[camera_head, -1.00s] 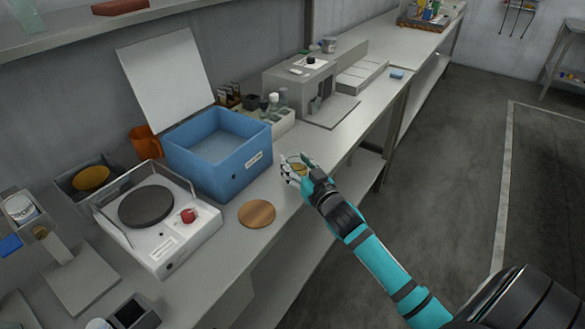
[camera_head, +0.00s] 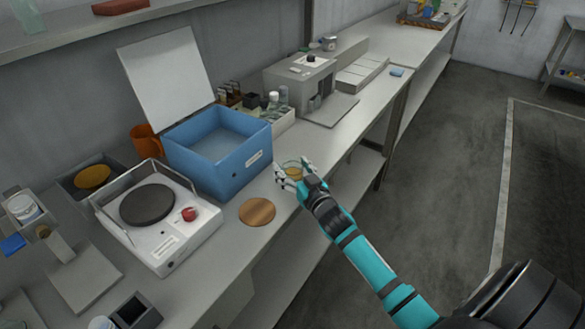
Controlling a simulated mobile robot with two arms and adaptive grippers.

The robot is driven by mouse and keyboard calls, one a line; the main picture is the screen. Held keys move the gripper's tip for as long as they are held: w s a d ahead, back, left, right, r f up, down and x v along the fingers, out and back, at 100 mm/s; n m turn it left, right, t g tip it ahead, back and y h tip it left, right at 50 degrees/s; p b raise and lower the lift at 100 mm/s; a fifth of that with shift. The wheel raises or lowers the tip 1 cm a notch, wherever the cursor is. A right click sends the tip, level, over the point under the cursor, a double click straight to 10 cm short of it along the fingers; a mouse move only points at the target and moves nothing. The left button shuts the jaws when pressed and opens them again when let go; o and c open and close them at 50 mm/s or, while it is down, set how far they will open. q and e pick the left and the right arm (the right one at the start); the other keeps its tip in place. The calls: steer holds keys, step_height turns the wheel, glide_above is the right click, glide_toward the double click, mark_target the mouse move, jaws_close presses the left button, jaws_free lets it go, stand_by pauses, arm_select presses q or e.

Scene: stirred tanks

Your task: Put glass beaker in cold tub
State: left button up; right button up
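The glass beaker (camera_head: 293,170) is small and clear, with amber contents, and is partly hidden by my fingers. My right gripper (camera_head: 288,176) is around it, with fingers on both sides, and appears shut on it. They are at the front edge of the bench, just right of the cold tub (camera_head: 236,172) in the picture. The tub is a blue open box with a white label on its front, and its white lid (camera_head: 166,75) stands raised behind it. The beaker is outside the tub. My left gripper is not in view.
A round wooden mat (camera_head: 257,211) lies in front of the tub. A white stirrer unit (camera_head: 177,244) with a dark round plate and red knob stands to the left. An orange container (camera_head: 146,142) and a bottle rack (camera_head: 280,120) stand near the tub.

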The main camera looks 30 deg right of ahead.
steer(key=shift+f+b, duration=0.15)
steer(key=shift+b, duration=0.2)
steer(key=s+a+b, duration=0.1)
steer(key=s+b, duration=0.1)
steer(key=s, duration=1.5)
steer(key=shift+s, duration=0.2)
steer(key=shift+f, duration=0.15)
